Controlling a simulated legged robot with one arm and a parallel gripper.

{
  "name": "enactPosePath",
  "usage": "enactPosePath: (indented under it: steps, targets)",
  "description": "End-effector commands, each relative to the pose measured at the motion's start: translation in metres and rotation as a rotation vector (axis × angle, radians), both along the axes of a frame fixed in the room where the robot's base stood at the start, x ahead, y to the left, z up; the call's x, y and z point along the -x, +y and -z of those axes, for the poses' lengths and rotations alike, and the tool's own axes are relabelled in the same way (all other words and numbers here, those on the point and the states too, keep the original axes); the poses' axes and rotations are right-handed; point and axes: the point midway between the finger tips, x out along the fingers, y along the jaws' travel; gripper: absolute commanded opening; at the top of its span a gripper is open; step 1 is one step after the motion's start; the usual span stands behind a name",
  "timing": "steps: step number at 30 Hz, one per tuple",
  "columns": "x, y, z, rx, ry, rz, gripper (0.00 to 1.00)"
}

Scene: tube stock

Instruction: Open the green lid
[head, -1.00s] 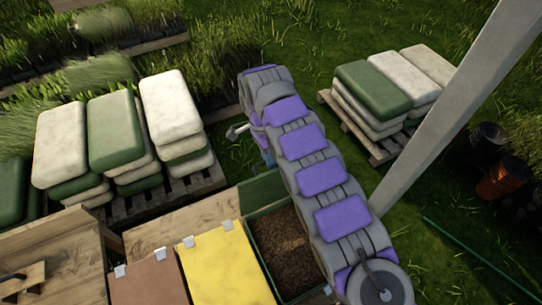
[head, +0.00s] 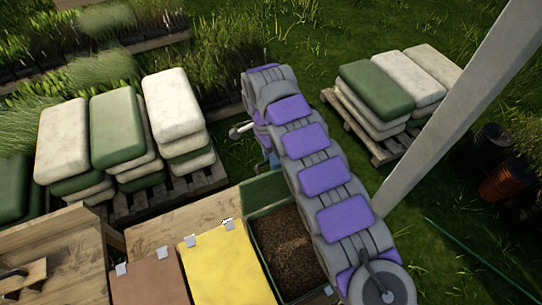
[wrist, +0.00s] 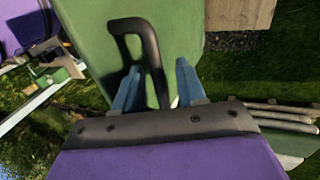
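The green lid (head: 265,188) stands raised at the far edge of a bin, so the bin's brown contents (head: 288,245) show. My arm covers part of the lid and bin in the head view. In the wrist view the green lid (wrist: 185,25) fills the top middle, with its black handle (wrist: 152,55) in front. My gripper (wrist: 158,72) has two blue fingers standing apart. One leg of the handle lies between them, with visible gaps on both sides. In the head view my gripper is mostly hidden behind my arm.
Beside the open bin are a shut yellow lid (head: 225,268) and a shut brown lid (head: 150,283). Stacked sacks on pallets stand at left (head: 120,130) and right (head: 375,90). A slanted grey post (head: 460,105) rises at right. Grass lies beyond the bins.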

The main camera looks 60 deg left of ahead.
Motion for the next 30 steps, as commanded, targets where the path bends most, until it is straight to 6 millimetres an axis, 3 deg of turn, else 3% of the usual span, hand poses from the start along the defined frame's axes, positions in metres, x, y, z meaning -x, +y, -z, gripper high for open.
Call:
enactPosePath:
  steps: [16,30]
  targets:
    - [0.001,0.004,-0.035,0.004,0.003,-0.001,0.40]
    - [0.011,-0.028,-0.037,0.001,-0.001,-0.001,0.40]
